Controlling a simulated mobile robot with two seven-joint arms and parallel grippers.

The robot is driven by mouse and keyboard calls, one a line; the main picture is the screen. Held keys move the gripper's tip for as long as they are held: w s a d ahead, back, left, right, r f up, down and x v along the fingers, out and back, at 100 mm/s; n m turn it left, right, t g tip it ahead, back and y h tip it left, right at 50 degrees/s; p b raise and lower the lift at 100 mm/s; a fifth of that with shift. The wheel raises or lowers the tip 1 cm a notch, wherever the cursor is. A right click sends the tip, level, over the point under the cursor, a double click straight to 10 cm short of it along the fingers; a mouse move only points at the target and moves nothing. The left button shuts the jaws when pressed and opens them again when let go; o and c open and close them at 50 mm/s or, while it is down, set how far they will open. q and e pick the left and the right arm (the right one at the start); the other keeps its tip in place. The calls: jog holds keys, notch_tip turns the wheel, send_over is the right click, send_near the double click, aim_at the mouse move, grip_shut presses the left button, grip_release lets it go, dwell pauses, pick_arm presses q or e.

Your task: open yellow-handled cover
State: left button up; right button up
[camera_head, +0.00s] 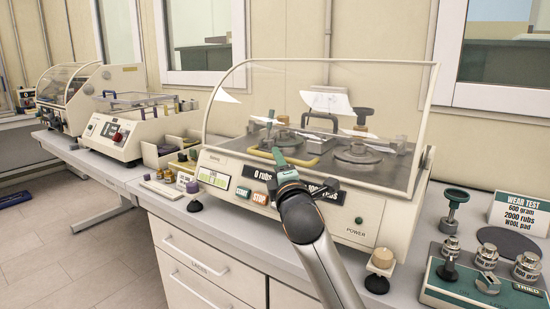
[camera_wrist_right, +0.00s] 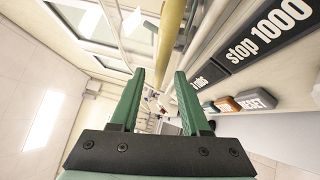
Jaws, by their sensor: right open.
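The wear tester (camera_head: 280,215) has a clear cover (camera_head: 270,95) that stands down over its two round test heads. The yellow handle (camera_head: 313,162) is a bar low on the front of the cover. In the right wrist view the yellow handle (camera_wrist_right: 171,35) runs lengthwise between and beyond the tips of the two green fingers (camera_wrist_right: 159,75). I cannot tell whether either finger touches it. My left gripper is not in view.
The front panel carries START and STOP buttons (camera_head: 251,196) close under my right gripper. Weights and a green tray (camera_head: 450,293) stand at the right, by a wear test sign (camera_head: 518,213). Other machines (camera_head: 128,130) stand at the left. White drawers (camera_head: 200,265) are below the bench.

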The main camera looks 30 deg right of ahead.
jog(key=shift+x, duration=1.75)
grip_shut()
